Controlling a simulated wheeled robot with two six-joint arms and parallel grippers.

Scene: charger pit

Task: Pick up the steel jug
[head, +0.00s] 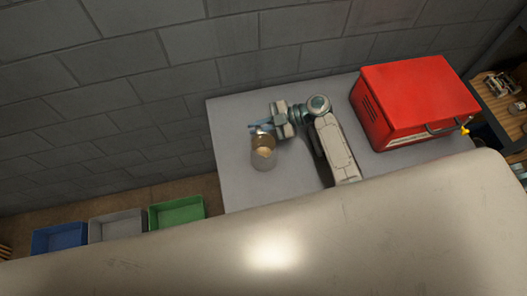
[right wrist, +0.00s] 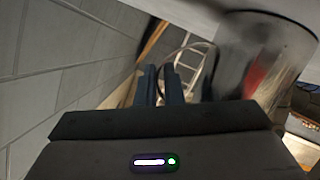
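The steel jug (head: 264,160) stands out near the left part of the grey table, below my right gripper (head: 260,128). In the right wrist view the jug (right wrist: 262,60) is a large shiny cylinder at the upper right, and its thin curved handle reaches left toward the fingers. My right gripper's fingers (right wrist: 161,85) are close together with a narrow gap, and appear closed on the handle. The exact contact is partly hidden by the fingers. I cannot tell whether the jug's base touches the table. My left gripper is not in view.
A red metal box (head: 415,95) stands on the right of the grey table (head: 230,180). Blue (head: 60,238), grey (head: 116,227) and green (head: 176,212) bins sit at the lower left. A grey block wall (head: 120,90) runs behind. A wooden shelf (head: 498,95) with small items is at far right.

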